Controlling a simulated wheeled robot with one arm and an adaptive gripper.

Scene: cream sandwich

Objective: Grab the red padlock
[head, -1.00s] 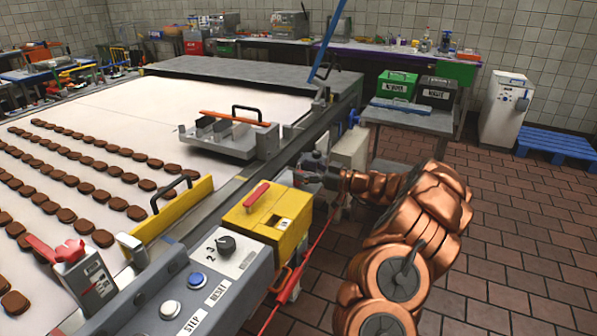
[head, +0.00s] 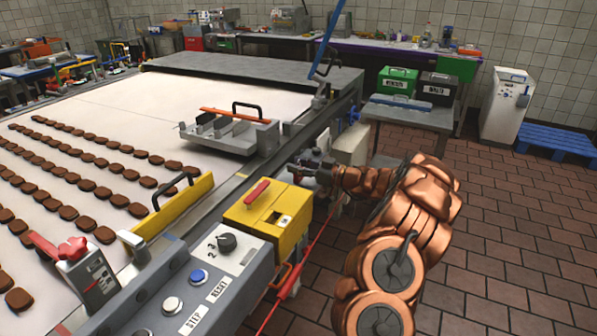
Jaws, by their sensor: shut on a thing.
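My gripper (head: 307,171) is at the end of my copper-coloured arm, beside the conveyor's near-right side rail and just behind the yellow box. It is shut on a small reddish thing, which looks to be the red padlock (head: 323,176). That thing is dark, small and mostly hidden by the fingers, so its shackle cannot be made out. I cannot tell whether it is still attached to the machine.
The yellow box (head: 288,235) with a red handle and the grey control panel (head: 190,300) stand close in front of my gripper. The conveyor (head: 190,110) carries rows of brown biscuits. A side table (head: 412,112) stands behind my arm.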

